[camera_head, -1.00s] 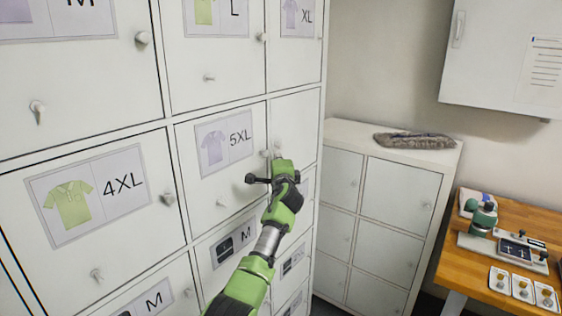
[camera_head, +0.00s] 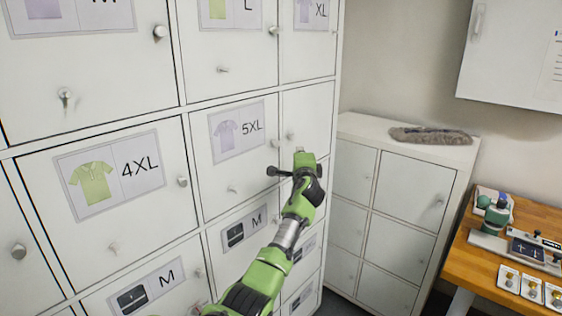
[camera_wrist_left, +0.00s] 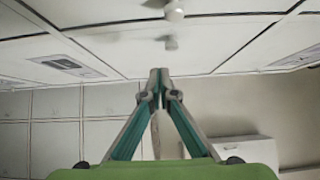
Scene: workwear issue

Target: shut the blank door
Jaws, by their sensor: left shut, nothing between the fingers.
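The blank door (camera_head: 308,112) is a white locker door without a label, to the right of the 5XL door (camera_head: 206,168) in the head view. It looks flush or nearly flush with its neighbours; a small gap cannot be ruled out. My left gripper (camera_head: 296,166) is in front of its lower part and hides some of it. In the left wrist view, the fingers (camera_wrist_left: 159,74) are shut with nothing between them, tips close to a white door face. Whether they touch it cannot be told. A white knob (camera_wrist_left: 174,10) shows above them. My right gripper is not in view.
The 4XL door (camera_head: 150,225) and other labelled doors with protruding knobs surround it. A low white cabinet (camera_head: 411,190) with a grey fuzzy item (camera_head: 433,136) on top stands to the right, beside a wooden bench (camera_head: 480,270). A wall cabinet (camera_head: 505,50) hangs above.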

